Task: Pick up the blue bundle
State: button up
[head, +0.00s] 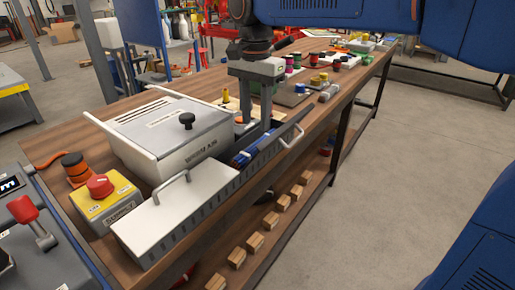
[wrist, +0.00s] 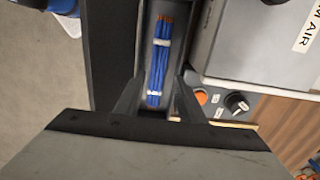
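The blue bundle (wrist: 158,62) is a set of blue wires with orange-brown ends and two pale ties. It lies lengthwise in a grey slotted duct (wrist: 145,30). In the head view the bundle (head: 246,156) shows in the open part of the duct, partly hidden by my gripper. My gripper (head: 256,124) points down over the duct. In the wrist view my gripper (wrist: 159,100) has its two fingers apart, one on each side of the bundle's near end, with nothing held. I cannot tell how far the fingertips reach down beside the bundle.
A white cover with a handle (head: 187,208) lies over the duct's near part. A white box with a black knob (head: 165,128) stands beside it on the wooden bench. A red stop button (head: 100,186) sits at the left. Several wooden blocks (head: 254,243) lie on the lower shelf.

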aim_at(258, 143)
jog(key=shift+w+d+f, duration=0.1)
jog(key=shift+d+f, duration=0.05)
jog(key=shift+f, duration=1.7)
jog(key=shift+d+f, duration=0.15)
jog(key=shift+f, duration=1.65)
jog(key=shift+c, duration=0.6)
jog(key=c, duration=0.6)
